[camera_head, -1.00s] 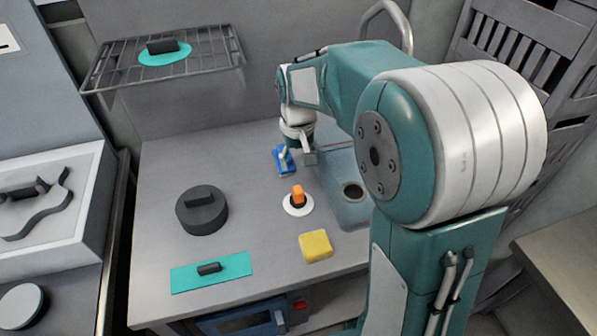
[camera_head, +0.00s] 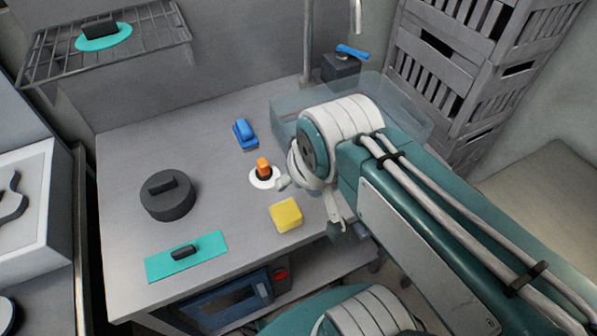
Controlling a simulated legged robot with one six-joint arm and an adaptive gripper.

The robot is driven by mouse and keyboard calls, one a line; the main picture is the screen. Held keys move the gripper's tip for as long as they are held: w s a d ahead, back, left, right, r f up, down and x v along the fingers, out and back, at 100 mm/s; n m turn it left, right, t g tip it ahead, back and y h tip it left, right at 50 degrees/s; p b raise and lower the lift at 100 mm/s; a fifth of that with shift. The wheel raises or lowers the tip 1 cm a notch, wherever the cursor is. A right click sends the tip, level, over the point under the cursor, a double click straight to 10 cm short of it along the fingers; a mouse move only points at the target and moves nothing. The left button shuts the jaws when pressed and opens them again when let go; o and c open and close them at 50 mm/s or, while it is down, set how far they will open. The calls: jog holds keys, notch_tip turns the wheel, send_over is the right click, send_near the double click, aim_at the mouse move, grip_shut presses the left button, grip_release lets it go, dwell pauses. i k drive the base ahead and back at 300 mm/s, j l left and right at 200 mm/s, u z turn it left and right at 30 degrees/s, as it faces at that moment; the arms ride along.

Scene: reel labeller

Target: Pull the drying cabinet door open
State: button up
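The drying cabinet (camera_head: 222,304) sits under the front edge of the grey workbench. Its blue-framed door with a dark window shows only in part and looks shut. A red part (camera_head: 281,274) is at the right of its front. My gripper (camera_head: 345,226) is at the bench's front right edge, to the right of and above the cabinet, apart from the door. It is small and partly covered by my arm, so its opening cannot be made out.
On the workbench (camera_head: 120,225) are a yellow block (camera_head: 286,214), an orange-topped white disc (camera_head: 263,172), a blue tool (camera_head: 244,134), a dark round lid (camera_head: 168,197) and a teal plate (camera_head: 213,252). A clear basin (camera_head: 400,115) is behind my arm. Slatted crates (camera_head: 460,75) stand at right.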

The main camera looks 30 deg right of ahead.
aim_at(215, 308)
jog(key=k+j, duration=0.2)
jog(key=j, duration=0.15)
jog(key=k+j, duration=0.2)
jog(key=j, duration=0.2)
jog(key=k+j, duration=0.2)
jog(key=j, duration=0.15)
jog(key=k+j+u, duration=0.45)
jog(key=k, duration=0.15)
